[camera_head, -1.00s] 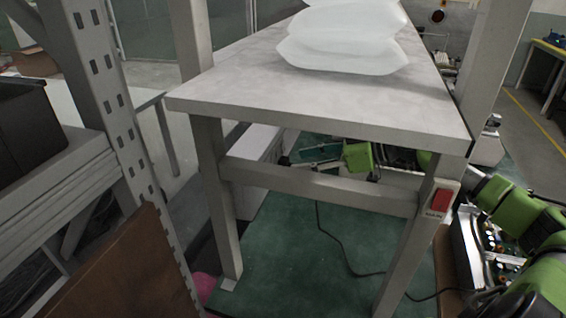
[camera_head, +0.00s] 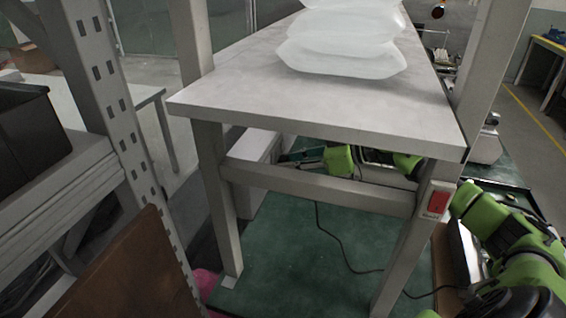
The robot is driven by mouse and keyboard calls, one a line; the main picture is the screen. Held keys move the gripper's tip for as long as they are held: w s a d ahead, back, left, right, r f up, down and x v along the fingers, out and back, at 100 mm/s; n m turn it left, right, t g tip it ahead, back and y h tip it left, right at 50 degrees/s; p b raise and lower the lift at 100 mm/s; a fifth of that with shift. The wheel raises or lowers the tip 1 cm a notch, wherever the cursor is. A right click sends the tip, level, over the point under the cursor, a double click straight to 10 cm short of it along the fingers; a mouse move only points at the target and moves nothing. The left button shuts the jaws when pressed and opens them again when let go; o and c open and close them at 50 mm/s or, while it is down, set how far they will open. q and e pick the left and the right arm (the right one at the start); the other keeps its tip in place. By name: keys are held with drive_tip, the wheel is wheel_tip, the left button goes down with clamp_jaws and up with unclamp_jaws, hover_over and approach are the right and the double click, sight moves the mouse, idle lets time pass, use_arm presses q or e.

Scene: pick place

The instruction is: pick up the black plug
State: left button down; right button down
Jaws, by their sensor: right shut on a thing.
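My right gripper (camera_head: 299,158) is under the grey table, just above its crossbar, at the end of the green and black arm that comes in from the right. Its jaws point left and are shut on a small dark thing at their tips, most likely the black plug. The plug is too small and dark to make out clearly, and the crossbar hides part of this area. A thin black cable (camera_head: 338,243) hangs behind the crossbar and runs along the green floor to the right. My left gripper is not in view.
The table (camera_head: 220,98) bears a stack of white bags (camera_head: 345,57). Its legs and crossbar (camera_head: 300,188) enclose the gripper's space. A white box (camera_head: 252,150) stands just left of the gripper. A red switch (camera_head: 437,203) is on the right leg. A metal rack (camera_head: 120,130) stands at left.

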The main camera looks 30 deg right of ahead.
drive_tip(key=shift+r, duration=0.1)
drive_tip(key=shift+s+d+r, duration=0.25)
drive_tip(key=shift+d+r, duration=0.1)
drive_tip(key=r+v, duration=0.1)
drive_tip(key=v, duration=1.4)
drive_tip(key=shift+w+a+r, duration=0.2)
drive_tip(key=shift+a+r, duration=0.1)
drive_tip(key=shift+r, duration=0.05)
drive_tip(key=shift+p, duration=0.75)
drive_tip(key=shift+f, duration=0.15)
